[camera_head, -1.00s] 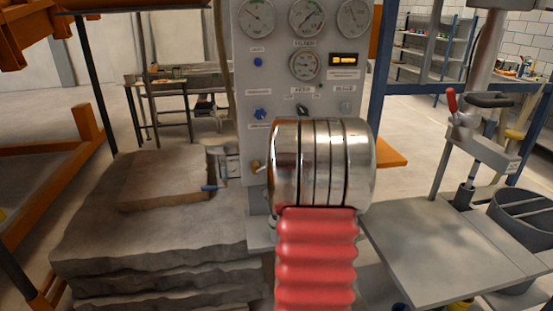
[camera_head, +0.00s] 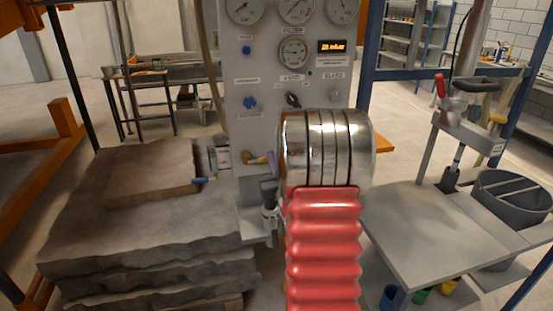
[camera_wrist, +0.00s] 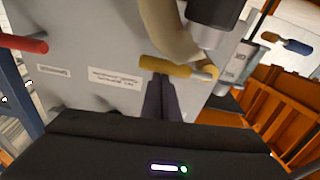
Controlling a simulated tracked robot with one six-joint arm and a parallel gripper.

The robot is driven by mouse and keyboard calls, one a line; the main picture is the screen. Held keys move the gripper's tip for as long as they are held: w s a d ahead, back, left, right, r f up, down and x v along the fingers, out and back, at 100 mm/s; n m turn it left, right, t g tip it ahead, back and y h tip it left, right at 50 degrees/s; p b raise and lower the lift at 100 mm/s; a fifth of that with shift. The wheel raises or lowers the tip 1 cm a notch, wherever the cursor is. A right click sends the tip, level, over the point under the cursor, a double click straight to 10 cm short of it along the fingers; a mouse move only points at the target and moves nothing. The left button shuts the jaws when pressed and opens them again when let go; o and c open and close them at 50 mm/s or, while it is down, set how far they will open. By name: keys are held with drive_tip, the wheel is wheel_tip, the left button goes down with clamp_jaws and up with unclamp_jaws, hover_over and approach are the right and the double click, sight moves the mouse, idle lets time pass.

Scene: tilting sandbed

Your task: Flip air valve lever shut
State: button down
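A yellow lever (camera_wrist: 178,67) lies across the grey panel (camera_wrist: 110,50), just past my fingertips in the wrist view. Its yellow end also shows in the head view (camera_head: 257,160), left of my steel arm cylinder. My gripper (camera_wrist: 161,78) has its two dark fingers together, tips at or just beneath the lever; I cannot tell whether they touch it. In the head view my arm hides the gripper. A red handle (camera_wrist: 22,43) reaches in from the left. A blue-ended lever (camera_wrist: 297,46) is at the right. Panel labels are too small to read.
A dark upright fitting (camera_head: 269,192) stands under the panel, close left of my arm. Layered stone-like slabs (camera_head: 150,240) lie left. A grey table (camera_head: 430,235) and a red-handled press (camera_head: 463,120) stand right. An orange frame (camera_wrist: 280,110) is in the wrist view.

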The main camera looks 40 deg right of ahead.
drive_tip(key=shift+f, duration=0.2)
idle(0.3)
drive_tip(key=shift+w, duration=0.1)
wheel_tip(320, 180, up, 4)
drive_tip(key=v, duration=0.9)
idle(0.6)
